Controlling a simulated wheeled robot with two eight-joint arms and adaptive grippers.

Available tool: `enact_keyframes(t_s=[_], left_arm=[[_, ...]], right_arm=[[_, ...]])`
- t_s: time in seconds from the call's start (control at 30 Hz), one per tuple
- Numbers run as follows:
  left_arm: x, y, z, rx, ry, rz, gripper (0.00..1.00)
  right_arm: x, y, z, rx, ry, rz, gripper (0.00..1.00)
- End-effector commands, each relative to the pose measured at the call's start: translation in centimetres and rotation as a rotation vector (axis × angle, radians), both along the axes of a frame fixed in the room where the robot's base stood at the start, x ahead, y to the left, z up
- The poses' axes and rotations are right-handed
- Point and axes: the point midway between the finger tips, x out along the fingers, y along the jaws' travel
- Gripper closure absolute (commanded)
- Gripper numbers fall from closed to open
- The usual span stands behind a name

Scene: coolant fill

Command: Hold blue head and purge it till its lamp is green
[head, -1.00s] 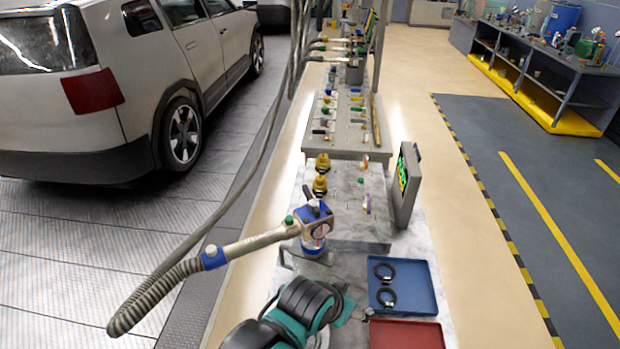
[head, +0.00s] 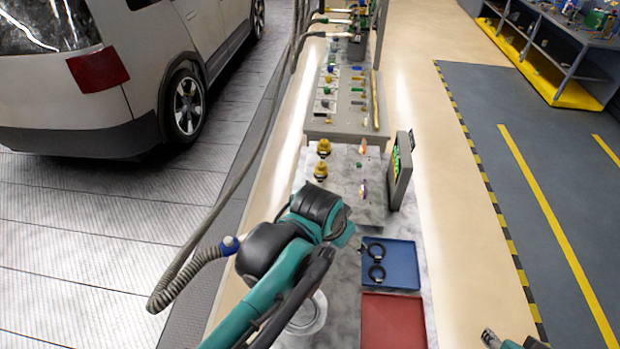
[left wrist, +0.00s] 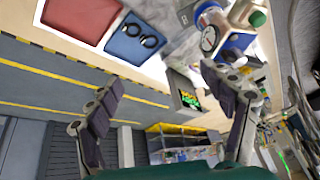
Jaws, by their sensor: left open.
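The blue head shows in the left wrist view (left wrist: 236,44), at the upper right, with a round white gauge (left wrist: 209,38) and a green cap (left wrist: 257,18). It lies beyond the right-hand fingertip, not between the fingers. In the head view my left arm hides it; only its hose with a blue collar (head: 230,244) shows. My left gripper (left wrist: 162,78) is open and empty. I cannot make out a lamp on the head. My right gripper (head: 490,340) is only partly in view at the bottom right edge; its opening is unclear.
A blue tray (head: 404,274) with two black rings and a red tray (head: 393,322) lie on the marble bench. A display panel (head: 401,165) with green marks stands farther back. Yellow fittings (head: 322,160) are near it. A car (head: 110,90) stands left.

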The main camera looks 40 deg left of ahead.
Motion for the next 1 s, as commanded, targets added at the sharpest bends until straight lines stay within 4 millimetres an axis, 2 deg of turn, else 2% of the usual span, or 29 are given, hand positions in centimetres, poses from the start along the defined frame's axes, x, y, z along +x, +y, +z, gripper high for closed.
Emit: enact_keyframes(t_s=[0.3,0.6,0.7,0.87,1.0], left_arm=[[4.6,6.5,1.7,0.076,0.251,-0.151,0.19],[7.5,12.6,1.2,0.063,0.441,-0.31,0.19],[7.8,13.6,0.9,0.054,0.47,-0.341,0.19],[8.0,14.2,0.4,0.048,0.487,-0.359,0.19],[8.0,14.2,-1.1,0.048,0.487,-0.36,0.19]], right_arm=[[0.0,0.0,0.0,0.0,0.0,0.0,0.57],[0.0,0.0,0.0,0.0,0.0,0.0,0.57],[0.0,0.0,0.0,0.0,0.0,0.0,0.57],[0.0,0.0,0.0,0.0,0.0,0.0,0.57],[0.0,0.0,-0.3,0.0,0.0,0.0,0.57]])
